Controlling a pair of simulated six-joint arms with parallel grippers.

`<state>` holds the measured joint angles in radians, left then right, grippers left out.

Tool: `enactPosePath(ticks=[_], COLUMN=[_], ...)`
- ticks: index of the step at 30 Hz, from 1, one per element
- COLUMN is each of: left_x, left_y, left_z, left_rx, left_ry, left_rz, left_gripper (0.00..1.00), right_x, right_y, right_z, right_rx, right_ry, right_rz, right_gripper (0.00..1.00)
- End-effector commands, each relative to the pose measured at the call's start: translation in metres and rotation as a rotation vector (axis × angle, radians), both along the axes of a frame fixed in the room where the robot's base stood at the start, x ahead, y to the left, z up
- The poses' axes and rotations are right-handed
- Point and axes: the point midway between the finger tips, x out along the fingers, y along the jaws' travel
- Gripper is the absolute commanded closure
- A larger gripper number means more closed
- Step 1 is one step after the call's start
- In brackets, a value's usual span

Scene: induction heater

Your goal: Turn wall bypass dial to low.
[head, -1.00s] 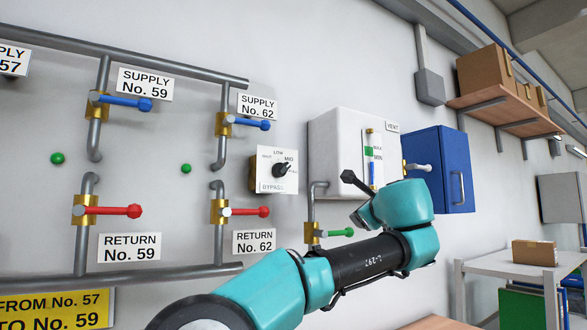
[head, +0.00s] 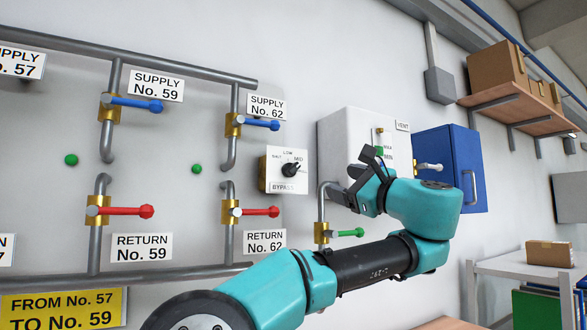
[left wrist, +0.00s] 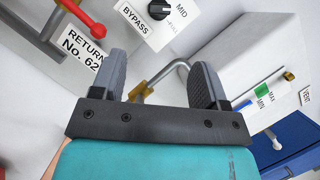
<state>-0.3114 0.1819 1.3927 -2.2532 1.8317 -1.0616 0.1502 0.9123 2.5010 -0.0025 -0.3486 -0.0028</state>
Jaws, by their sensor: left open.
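The bypass dial (head: 291,170) is a black knob on a white square plate (head: 274,178) on the wall. Its plate reads HALT, LOW, MID and BYPASS, and the pointer looks turned toward the right, near MID. The dial also shows at the top of the left wrist view (left wrist: 158,9), beyond the fingers. My left gripper (head: 352,174) is to the right of the dial, in front of the white tank, apart from the dial. In the left wrist view its two grey fingers (left wrist: 160,82) are spread with nothing between them. My right gripper is not in view.
Left of the dial are pipes with blue supply levers (head: 262,124) and red return levers (head: 260,211). A green lever (head: 348,233) sits below my left gripper. The white tank (head: 345,130) and blue cabinet (head: 455,165) stand out from the wall on the right.

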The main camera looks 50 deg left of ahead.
Motion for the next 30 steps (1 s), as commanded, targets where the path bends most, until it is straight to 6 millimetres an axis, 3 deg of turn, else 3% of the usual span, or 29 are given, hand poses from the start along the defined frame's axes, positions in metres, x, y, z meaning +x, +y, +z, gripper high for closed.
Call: enactPosePath(ticks=[8,30], left_x=[-0.001,-0.002], left_y=[0.030,0.146], left_z=[0.009,0.046], left_rx=[-0.002,-0.001], left_ry=[-0.001,-0.001], left_rz=[0.004,0.002], left_gripper=[0.32,0.32], right_x=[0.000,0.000], right_y=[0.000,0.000], right_z=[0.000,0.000], right_rx=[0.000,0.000], right_ry=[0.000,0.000], right_rz=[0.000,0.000], right_gripper=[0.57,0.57])
